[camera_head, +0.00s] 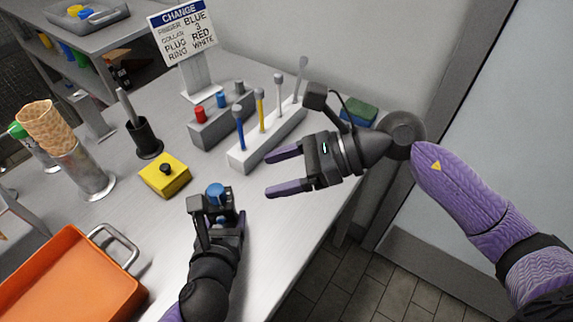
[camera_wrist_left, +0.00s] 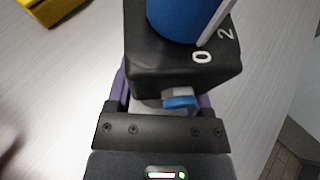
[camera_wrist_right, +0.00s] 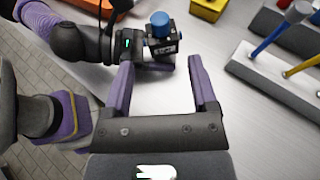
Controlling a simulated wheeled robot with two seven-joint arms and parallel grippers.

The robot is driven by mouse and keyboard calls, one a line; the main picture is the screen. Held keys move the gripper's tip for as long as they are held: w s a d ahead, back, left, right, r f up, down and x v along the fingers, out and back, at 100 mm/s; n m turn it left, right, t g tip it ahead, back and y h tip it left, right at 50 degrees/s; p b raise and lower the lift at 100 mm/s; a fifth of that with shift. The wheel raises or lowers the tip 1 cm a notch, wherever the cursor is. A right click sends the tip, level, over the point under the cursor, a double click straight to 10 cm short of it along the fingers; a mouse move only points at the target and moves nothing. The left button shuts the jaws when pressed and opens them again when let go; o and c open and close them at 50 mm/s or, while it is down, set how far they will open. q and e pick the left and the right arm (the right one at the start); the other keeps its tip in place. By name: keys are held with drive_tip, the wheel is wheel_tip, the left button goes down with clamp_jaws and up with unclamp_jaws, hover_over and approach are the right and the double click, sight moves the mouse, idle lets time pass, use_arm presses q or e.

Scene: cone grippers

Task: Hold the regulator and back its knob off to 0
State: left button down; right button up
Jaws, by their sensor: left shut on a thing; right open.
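The regulator is a black block (camera_wrist_left: 165,65) with a round blue knob (camera_wrist_left: 178,18) on top. In the left wrist view a white line on the knob ends close to the printed 0, with the 2 further right; I cannot tell whether it is exactly on 0. My left gripper (camera_head: 218,212) is shut on the regulator's lower part and holds it upright, knob up. In the head view the blue knob (camera_head: 215,190) shows at its tip. My right gripper (camera_head: 268,175) is open and empty, right of the regulator, with its fingers pointing towards it. The right wrist view shows the knob (camera_wrist_right: 158,22) beyond the fingertips.
A yellow block with a black knob (camera_head: 165,176) stands behind the regulator. A white rack (camera_head: 250,155) of coloured tools and a grey block (camera_head: 213,127) are further back. An orange tray (camera_head: 70,280) lies at the left front. The table between the grippers is clear.

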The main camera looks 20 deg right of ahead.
idle(0.3)
use_arm(q)
unclamp_jaws()
